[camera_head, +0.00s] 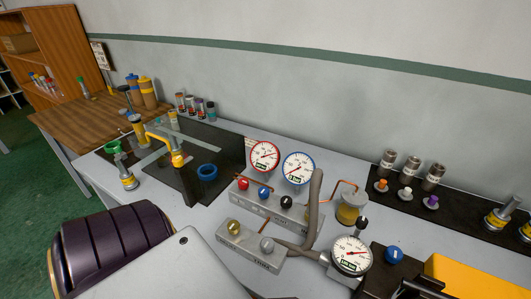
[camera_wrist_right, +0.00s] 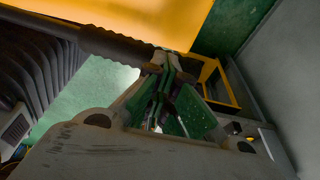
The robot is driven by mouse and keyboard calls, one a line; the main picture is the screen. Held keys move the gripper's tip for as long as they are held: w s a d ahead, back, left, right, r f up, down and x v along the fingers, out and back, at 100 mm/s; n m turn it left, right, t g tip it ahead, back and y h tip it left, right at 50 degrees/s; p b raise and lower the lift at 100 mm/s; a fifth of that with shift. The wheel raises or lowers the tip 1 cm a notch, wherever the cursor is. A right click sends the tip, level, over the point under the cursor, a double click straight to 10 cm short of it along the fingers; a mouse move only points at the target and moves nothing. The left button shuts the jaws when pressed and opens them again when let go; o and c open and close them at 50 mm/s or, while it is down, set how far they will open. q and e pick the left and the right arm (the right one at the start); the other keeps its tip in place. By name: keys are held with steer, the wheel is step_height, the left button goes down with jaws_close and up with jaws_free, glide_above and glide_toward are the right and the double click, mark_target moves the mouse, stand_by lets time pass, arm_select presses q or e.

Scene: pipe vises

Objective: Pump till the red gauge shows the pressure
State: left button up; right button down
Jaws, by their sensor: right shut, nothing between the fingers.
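The red-rimmed gauge (camera_head: 264,155) stands upright behind a grey valve block; its dial faces me, but its reading is too small to tell. A blue-rimmed gauge (camera_head: 299,168) is just right of it. My right gripper (camera_wrist_right: 165,68) shows in the right wrist view, its green-sided fingers shut with nothing between them. The fingertips are close to the end of a dark rod with a thick grip (camera_wrist_right: 118,46); I cannot tell whether they touch. A yellow body (camera_head: 478,276) is cut off at the head view's lower right. My left gripper is not in view.
Bottles (camera_head: 408,170) stand on a black mat at right. A blue ring (camera_head: 207,172) lies on the left mat.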

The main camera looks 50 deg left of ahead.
steer(key=shift+a+r+p, duration=0.2)
steer(key=shift+r+p, duration=0.7)
steer(key=shift+r, duration=0.8)
step_height(320, 180, up, 7)
steer(key=a+p, duration=0.2)
steer(key=p, duration=0.2)
steer(key=shift+s, duration=0.3)
steer(key=shift+r, duration=0.15)
step_height(320, 180, up, 5)
steer(key=p, duration=0.3)
stand_by(0.3)
